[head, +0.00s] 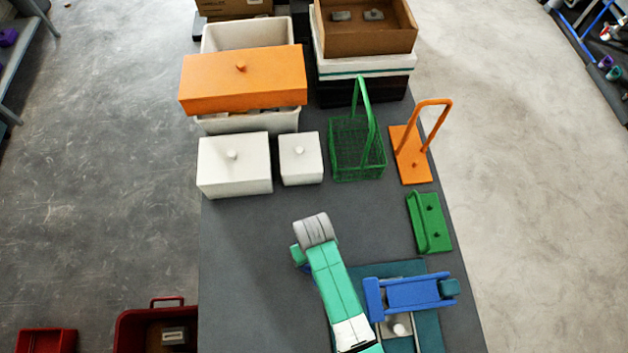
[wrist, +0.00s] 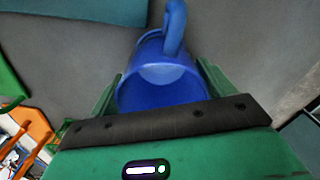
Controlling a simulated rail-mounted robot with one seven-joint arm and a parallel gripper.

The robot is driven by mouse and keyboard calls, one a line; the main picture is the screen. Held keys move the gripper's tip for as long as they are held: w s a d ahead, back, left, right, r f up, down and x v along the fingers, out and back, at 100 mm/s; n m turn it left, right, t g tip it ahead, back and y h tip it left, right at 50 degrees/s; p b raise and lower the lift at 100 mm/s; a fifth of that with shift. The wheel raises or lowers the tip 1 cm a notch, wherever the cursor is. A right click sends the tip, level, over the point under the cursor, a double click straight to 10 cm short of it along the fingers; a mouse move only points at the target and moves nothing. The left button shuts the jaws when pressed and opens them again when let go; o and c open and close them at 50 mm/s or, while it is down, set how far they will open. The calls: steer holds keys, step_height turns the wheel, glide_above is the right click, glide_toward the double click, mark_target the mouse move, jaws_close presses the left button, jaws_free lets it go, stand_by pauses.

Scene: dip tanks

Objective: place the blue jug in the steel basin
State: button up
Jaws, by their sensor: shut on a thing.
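The blue jug (wrist: 160,88) fills the middle of the wrist view, with its handle (wrist: 175,25) toward the top of the picture. My gripper (wrist: 163,90) has its green fingers on both sides of the jug and is shut on it. In the head view my gripper (head: 301,257) is over the grey table, left of the middle of the front half. Only a small dark-blue bit of the jug (head: 306,268) shows there, the rest hidden by my arm. I cannot make out the steel basin for sure in either view.
A white bin with an orange lid (head: 240,85), two white lidded boxes (head: 235,168), a green wire basket (head: 357,150), an orange stand (head: 412,160) and a green tray (head: 430,222) stand farther back. A teal mat (head: 430,330) is at front right. The table's front left is clear.

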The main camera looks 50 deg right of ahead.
steer(key=shift+f, duration=0.15)
steer(key=o, duration=1.6)
steer(key=shift+c, duration=0.2)
step_height(320, 180, up, 12)
steer(key=shift+r+p, duration=0.2)
steer(key=shift+p, duration=0.1)
steer(key=shift+w, duration=0.1)
